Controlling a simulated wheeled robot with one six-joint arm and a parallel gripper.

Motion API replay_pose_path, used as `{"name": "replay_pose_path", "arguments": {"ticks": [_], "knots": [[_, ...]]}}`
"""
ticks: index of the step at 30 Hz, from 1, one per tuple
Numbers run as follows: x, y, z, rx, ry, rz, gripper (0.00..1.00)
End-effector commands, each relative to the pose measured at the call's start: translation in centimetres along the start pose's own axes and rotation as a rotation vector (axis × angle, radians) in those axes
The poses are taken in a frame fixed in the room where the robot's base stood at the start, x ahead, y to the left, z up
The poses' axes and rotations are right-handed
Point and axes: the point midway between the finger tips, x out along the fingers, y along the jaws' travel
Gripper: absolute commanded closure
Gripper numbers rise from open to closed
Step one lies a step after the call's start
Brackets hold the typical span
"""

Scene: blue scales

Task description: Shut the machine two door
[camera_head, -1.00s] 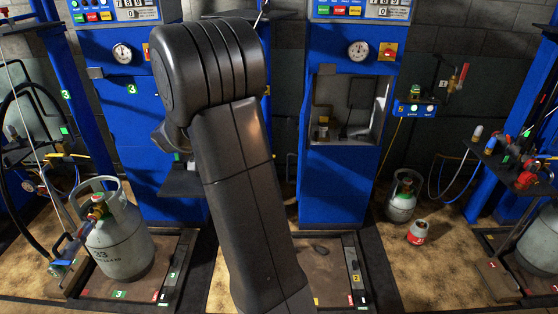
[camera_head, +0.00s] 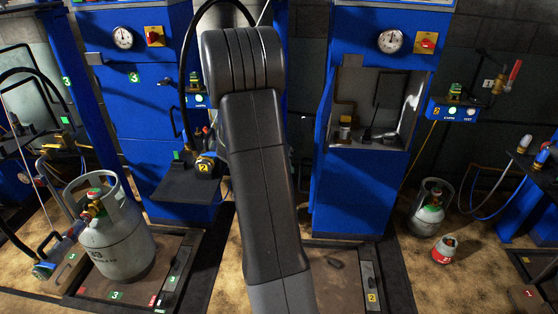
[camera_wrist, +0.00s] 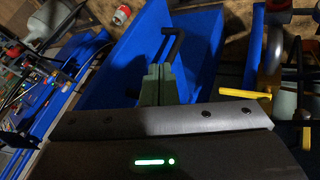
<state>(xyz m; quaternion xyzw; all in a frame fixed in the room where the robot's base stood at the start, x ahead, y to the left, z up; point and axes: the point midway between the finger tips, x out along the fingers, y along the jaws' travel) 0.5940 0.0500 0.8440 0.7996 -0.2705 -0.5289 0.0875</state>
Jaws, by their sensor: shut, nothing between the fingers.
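Machine two (camera_head: 362,190) is the blue cabinet right of centre in the head view, with an open recess showing pipes and fittings inside. Its blue door (camera_head: 323,115) stands open at the left side of the recess, seen nearly edge-on. In the wrist view a blue panel (camera_wrist: 205,70), seemingly the door, carries a black bent handle (camera_wrist: 173,45). My gripper (camera_wrist: 157,82) shows as two greenish fingers, shut and empty, close to the handle; whether they touch it I cannot tell. In the head view my arm hides the gripper.
A large grey cylinder (camera_head: 118,245) stands on the left scale. A smaller cylinder (camera_head: 428,208) and a red-and-white can (camera_head: 445,248) stand on the floor at right. A black shelf (camera_head: 180,185) juts from the left machine.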

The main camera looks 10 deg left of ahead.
Motion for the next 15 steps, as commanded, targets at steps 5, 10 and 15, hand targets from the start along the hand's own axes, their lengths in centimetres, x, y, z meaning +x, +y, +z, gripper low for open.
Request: {"name": "replay_pose_path", "arguments": {"ticks": [5, 10, 15], "knots": [[3.0, 1.0, -0.1, 0.002, -0.002, 0.002, 1.00], [4.0, 2.8, 0.0, 0.001, 0.000, 0.000, 1.00], [4.4, 3.5, 0.0, 0.000, 0.000, -0.001, 1.00]]}}
